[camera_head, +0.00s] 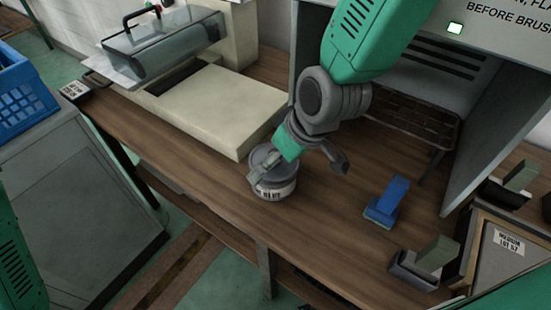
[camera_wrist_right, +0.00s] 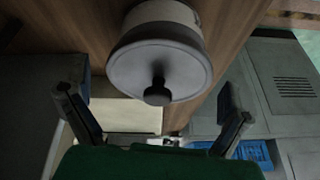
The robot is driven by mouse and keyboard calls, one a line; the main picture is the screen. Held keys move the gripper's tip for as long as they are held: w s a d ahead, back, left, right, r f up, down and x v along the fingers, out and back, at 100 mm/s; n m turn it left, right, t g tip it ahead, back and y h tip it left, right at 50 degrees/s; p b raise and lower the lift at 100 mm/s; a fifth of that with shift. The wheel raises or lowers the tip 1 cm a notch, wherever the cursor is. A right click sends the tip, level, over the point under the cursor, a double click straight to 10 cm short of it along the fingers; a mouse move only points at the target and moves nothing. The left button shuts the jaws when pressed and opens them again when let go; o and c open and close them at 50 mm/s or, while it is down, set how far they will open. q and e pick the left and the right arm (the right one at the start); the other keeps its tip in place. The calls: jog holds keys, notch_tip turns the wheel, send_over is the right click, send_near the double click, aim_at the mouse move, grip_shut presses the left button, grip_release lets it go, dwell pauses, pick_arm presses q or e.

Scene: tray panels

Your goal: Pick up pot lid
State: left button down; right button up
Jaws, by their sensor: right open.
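The pot (camera_head: 273,191) is a small round grey-white container with a barcode label, upright on the wooden bench near its front edge. Its grey lid (camera_head: 262,156) sits on top, partly hidden by my right gripper. In the right wrist view the lid (camera_wrist_right: 180,58) shows as a grey disc with a dark round knob (camera_wrist_right: 157,94). My right gripper (camera_head: 300,168) is open and empty, reaching over the pot from above. In the wrist view its fingers stand apart on either side of the knob, and no contact shows. My left gripper is not in view.
A cream machine (camera_head: 215,105) with a clear cover stands behind left of the pot. A blue block-like tool (camera_head: 388,200) lies to the right. Dark holders (camera_head: 425,270) and a grey booth (camera_head: 480,120) are further right. The bench between pot and blue tool is clear.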

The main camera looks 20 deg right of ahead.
jog(key=shift+a+r, duration=0.1)
jog(key=shift+a, duration=0.25)
jog(key=c, duration=0.8)
jog(key=shift+s+d, duration=0.15)
jog(key=shift+d, duration=0.35)
jog(key=shift+c, duration=0.6)
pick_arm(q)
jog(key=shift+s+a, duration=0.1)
pick_arm(e)
jog(key=shift+c, duration=0.2)
jog(key=shift+s+a, duration=0.1)
jog(key=shift+a, duration=0.05)
jog(key=shift+c, duration=0.3)
